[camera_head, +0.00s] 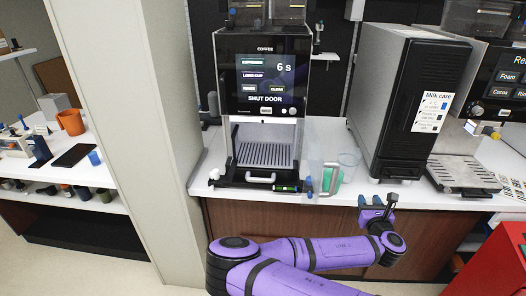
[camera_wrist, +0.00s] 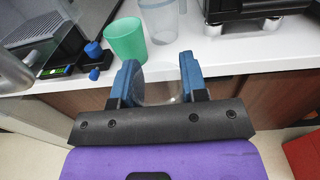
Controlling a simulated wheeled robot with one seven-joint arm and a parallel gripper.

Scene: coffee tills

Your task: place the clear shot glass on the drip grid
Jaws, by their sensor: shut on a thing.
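My gripper (camera_head: 375,204) is in front of the counter edge, low and to the right of the coffee machine (camera_head: 263,105). In the wrist view its two blue fingers (camera_wrist: 160,85) are closed around a clear, see-through glass (camera_wrist: 158,92), which I take as the shot glass. It is held clear of the counter and is too small to make out in the head view. The drip grid (camera_head: 264,155) is a dark slatted plate at the bottom of the coffee machine's open bay. Nothing is seen standing on it.
A black milk unit (camera_head: 405,105) is to the right. The machine's screen reads "SHUT DOOR".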

